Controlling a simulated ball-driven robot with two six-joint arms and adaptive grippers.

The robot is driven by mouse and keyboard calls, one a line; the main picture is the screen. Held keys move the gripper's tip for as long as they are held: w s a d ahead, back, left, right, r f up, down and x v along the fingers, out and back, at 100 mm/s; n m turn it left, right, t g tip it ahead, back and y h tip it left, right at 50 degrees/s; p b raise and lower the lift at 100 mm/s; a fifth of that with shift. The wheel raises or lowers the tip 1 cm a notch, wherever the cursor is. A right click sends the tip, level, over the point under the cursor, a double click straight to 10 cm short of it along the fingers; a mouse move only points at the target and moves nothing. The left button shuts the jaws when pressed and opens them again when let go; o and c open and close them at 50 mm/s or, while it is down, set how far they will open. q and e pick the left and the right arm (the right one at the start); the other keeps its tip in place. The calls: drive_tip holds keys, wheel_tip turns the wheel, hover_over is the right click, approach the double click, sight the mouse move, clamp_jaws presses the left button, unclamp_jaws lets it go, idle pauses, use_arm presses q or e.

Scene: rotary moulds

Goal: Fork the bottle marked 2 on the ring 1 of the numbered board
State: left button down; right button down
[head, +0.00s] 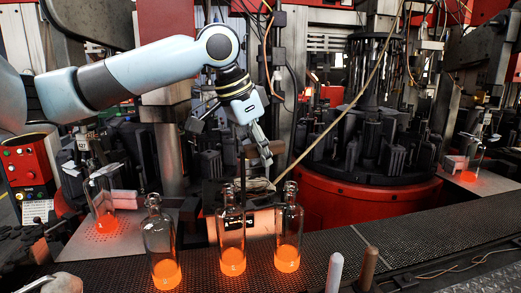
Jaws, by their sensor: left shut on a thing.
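My left gripper (264,153) is shut on a dark brown bar-like tool (249,152), with a thin dark part reaching down towards the middle bottle. Three clear bottles with glowing orange bottoms stand upright on the dark mesh conveyor: the left bottle (159,240), the middle bottle (232,238) and the right bottle (288,233). The gripper is above and behind the middle and right ones. Whether the tool touches the middle bottle's neck I cannot tell. No number on any bottle is legible. I cannot make out the numbered board or its rings.
Another orange-bottomed bottle (103,208) stands on a perforated plate (92,245) at left, and one more (470,160) at far right. A white rod (334,272) and a brown rod (367,268) stand at the front edge. A red round machine base (350,205) stands behind the conveyor.

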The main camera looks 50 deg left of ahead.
sight(275, 142)
use_arm(q)
drive_tip(key=shift+w, duration=0.15)
drive_tip(key=shift+w+d, duration=0.2)
drive_tip(key=shift+w, duration=0.35)
drive_tip(key=shift+w+d, duration=0.2)
drive_tip(key=shift+w, duration=0.3)
drive_tip(key=shift+w+d, duration=0.15)
drive_tip(key=shift+w, duration=0.55)
drive_tip(key=shift+w+d+p, duration=0.25)
drive_tip(key=shift+w+p, duration=0.25)
drive_tip(key=shift+w, duration=0.35)
drive_tip(key=shift+w+d+p, duration=0.25)
drive_tip(key=shift+w+p, duration=0.2)
drive_tip(key=shift+w, duration=0.4)
drive_tip(key=shift+r+p, duration=0.8)
drive_tip(key=shift+p, duration=0.4)
